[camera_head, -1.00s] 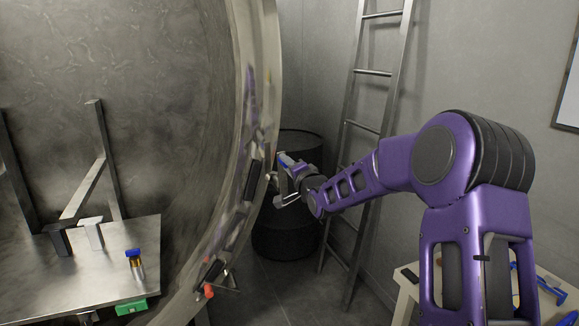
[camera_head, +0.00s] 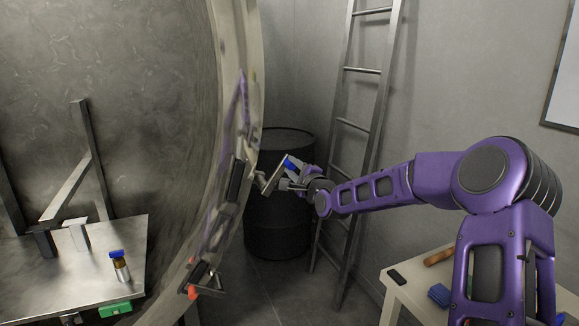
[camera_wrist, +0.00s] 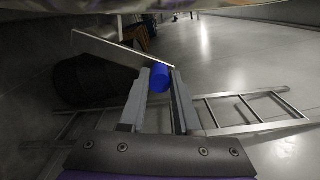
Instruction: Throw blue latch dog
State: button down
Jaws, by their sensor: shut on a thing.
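The blue latch dog shows in the head view as a blue handle (camera_head: 290,162) with a tilted grey metal bar (camera_head: 270,178), beside the rim of the large round chamber opening (camera_head: 247,130). In the wrist view the blue cylindrical handle (camera_wrist: 161,77) sits between the fingertips, with a thin metal bar running off to the upper left. My gripper (camera_head: 287,180) is shut on the blue handle. Its fingers (camera_wrist: 160,92) flank the handle in the wrist view. The bar's joint with the rim is hard to make out.
A red-ended latch (camera_head: 192,292) is lower on the rim. A black drum (camera_head: 280,215) and a leaning ladder (camera_head: 353,125) stand behind my gripper. A metal shelf (camera_head: 60,285) with a blue-capped vial (camera_head: 119,266) is at left. A table (camera_head: 398,298) with small items is at lower right.

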jog(key=shift+d, duration=0.2)
dwell(0.3)
jog(key=c, duration=0.6)
grip_release()
jog(key=shift+f, duration=0.1)
jog(key=v, duration=1.7)
jog(key=shift+s+p, duration=0.15)
jog(key=shift+p, duration=0.2)
